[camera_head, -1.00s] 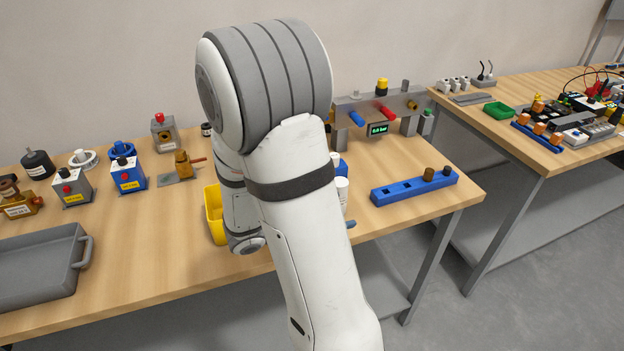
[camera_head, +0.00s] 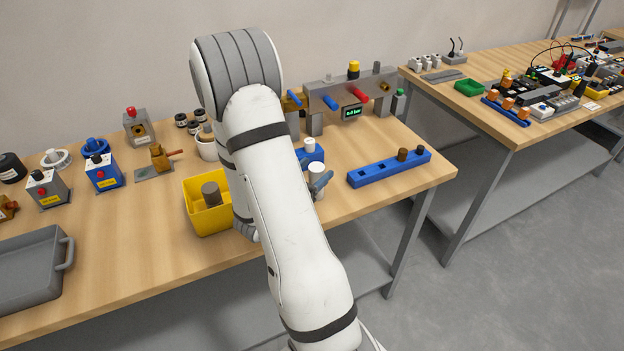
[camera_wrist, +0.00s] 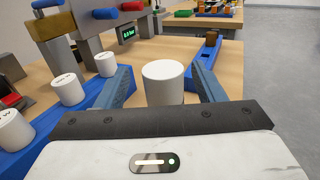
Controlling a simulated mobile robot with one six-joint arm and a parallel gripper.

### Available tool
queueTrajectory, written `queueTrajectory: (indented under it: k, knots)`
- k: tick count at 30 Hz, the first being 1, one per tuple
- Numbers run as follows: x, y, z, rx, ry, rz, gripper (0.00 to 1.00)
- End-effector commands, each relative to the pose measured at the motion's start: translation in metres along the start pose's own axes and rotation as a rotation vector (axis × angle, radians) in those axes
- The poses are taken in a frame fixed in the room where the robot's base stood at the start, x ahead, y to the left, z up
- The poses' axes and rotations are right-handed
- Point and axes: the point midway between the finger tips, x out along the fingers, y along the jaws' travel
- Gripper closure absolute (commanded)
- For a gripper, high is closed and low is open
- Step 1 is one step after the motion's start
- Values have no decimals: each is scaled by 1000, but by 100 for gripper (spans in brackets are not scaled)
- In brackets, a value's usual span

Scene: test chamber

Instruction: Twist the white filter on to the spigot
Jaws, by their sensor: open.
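A white cylindrical filter (camera_wrist: 164,82) stands between the two blue fingers of my gripper (camera_wrist: 163,90) in the wrist view, with gaps visible at its sides. My gripper is open. The filter's lower end is hidden behind the gripper body. In the head view the white filter (camera_head: 316,171) shows beside one finger of my gripper (camera_head: 321,186); the other finger is hidden by my arm. More white cylinders (camera_wrist: 68,89) stand on a blue rack (camera_wrist: 100,98). The grey manifold (camera_head: 330,91) behind carries blue and red handles and a display; I cannot tell which part is the spigot.
A long blue rack (camera_head: 378,172) with brown plugs lies to the right. A yellow bin (camera_head: 208,219) holding a grey-brown cylinder is left of my arm. A grey tray (camera_head: 35,268) lies at far left. Bare wood lies in front of the long rack.

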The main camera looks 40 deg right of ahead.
Motion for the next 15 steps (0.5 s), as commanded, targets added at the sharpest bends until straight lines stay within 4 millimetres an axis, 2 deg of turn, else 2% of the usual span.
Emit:
queueTrajectory:
  k: [4,11,15]
  knots:
    - [12,0,1,1,0,-1,38]
    - [12,0,0,0,0,-1,38]
    - [12,0,0,0,0,-1,48]
